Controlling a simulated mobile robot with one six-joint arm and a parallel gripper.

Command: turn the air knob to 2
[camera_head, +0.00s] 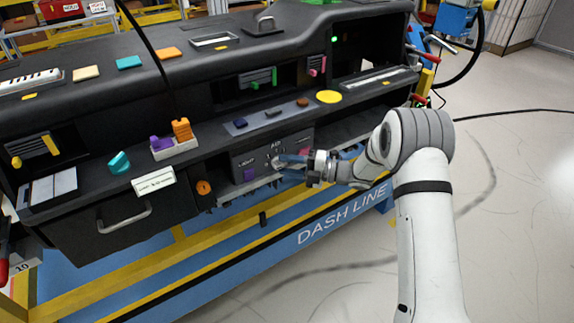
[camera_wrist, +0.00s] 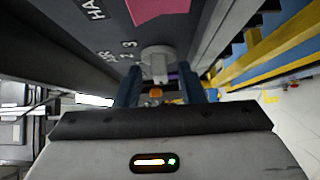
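The air knob (camera_wrist: 157,58) is a pale grey dial with a raised grip bar, on the dark front panel (camera_head: 238,161) under the printed word AIR. The numbers 2 and 3 show beside it in the wrist view; I cannot tell which number it points to. My gripper (camera_wrist: 163,86) is open, with its blue fingers on either side of the grip bar and a visible gap at each side. In the head view my gripper (camera_head: 281,166) reaches the panel from the right and partly hides the knob.
A purple button (camera_head: 249,174) marked LIGHT is left of the knob. A pink button (camera_wrist: 158,9) lies on its other side. An orange round knob (camera_head: 203,187) is further left. A shelf edge (camera_head: 215,142) overhangs the panel. The floor at right is clear.

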